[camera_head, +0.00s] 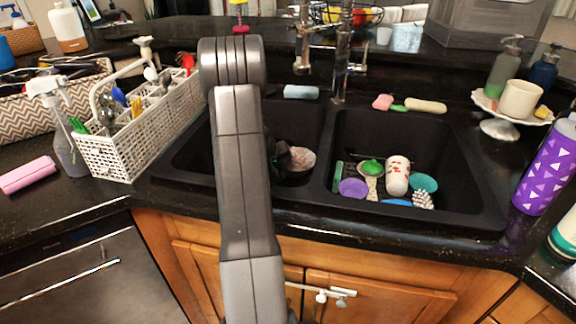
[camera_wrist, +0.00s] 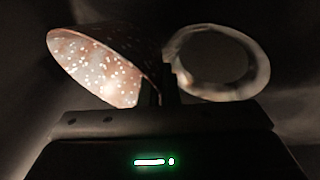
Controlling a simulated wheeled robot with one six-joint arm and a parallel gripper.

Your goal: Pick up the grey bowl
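No plainly grey bowl can be made out. A speckled, pinkish-brown bowl (camera_head: 301,158) is in the left basin in the head view, partly hidden by my arm. In the wrist view a speckled bowl (camera_wrist: 92,65) lies tilted at the left, its dark outer side towards my fingers. A pale greyish ring-shaped rim (camera_wrist: 258,70) with a dark inside shows to the right of them; I cannot tell what vessel it belongs to. My gripper (camera_wrist: 160,80) is down in the left basin between the two, its fingers close together by the speckled bowl. Whether they pinch its wall is unclear.
The right basin holds a white-and-red cup (camera_head: 397,175), a purple bowl (camera_head: 352,188), a teal bowl (camera_head: 425,183) and utensils. A divider (camera_head: 325,150) separates the basins. A white caddy (camera_head: 150,125) stands left, and the faucet (camera_head: 340,60) rises behind.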

